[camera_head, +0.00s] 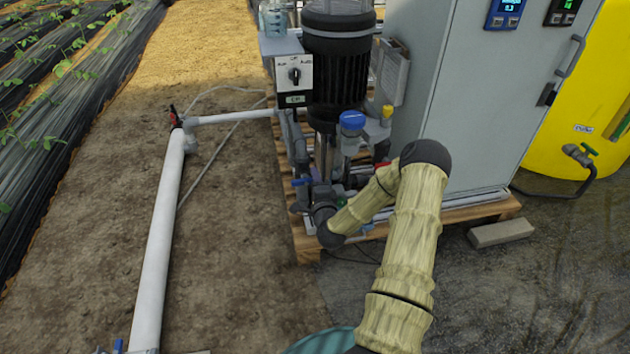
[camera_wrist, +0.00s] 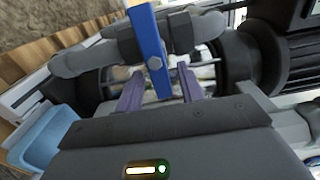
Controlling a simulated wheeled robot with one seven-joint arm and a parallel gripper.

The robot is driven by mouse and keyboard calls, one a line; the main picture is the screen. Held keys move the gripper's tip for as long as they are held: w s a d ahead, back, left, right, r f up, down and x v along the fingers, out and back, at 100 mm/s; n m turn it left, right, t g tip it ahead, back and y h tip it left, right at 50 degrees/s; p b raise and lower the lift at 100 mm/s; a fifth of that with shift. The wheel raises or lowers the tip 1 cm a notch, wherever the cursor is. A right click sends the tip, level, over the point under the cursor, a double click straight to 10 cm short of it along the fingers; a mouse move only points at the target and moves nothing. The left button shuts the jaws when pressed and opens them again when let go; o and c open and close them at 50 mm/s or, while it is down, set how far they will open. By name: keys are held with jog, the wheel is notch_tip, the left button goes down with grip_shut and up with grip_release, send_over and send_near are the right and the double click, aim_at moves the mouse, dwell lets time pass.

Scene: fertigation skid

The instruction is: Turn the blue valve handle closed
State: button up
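The blue valve handle (camera_wrist: 148,35) is a flat bar with a bolt through it, on grey pipework in the wrist view. In the head view a small blue handle (camera_head: 302,182) shows at the left front of the pump skid, just left of my arm's end. My gripper (camera_wrist: 158,88) is open in the wrist view. Its two purple-grey fingers stand apart, with the lower end of the blue bar between them in the picture. A gap shows at least on the right side; contact cannot be told. In the head view the fingers cannot be made out beside the dark pump parts.
Grey pipes (camera_wrist: 85,58) and a dark cylindrical body (camera_wrist: 255,50) lie close around the handle. The skid's wooden pallet (camera_head: 480,211) carries a black pump (camera_head: 338,75) and a grey cabinet (camera_head: 415,90). A red-handled valve (camera_head: 175,117) tops the white pipe (camera_head: 160,250). Bare soil lies left.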

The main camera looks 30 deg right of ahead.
jog(key=p+v, duration=0.6)
jog(key=v, duration=1.1)
jog(key=shift+s, duration=0.2)
jog(key=shift+a+r, duration=0.1)
jog(key=shift+r, duration=0.05)
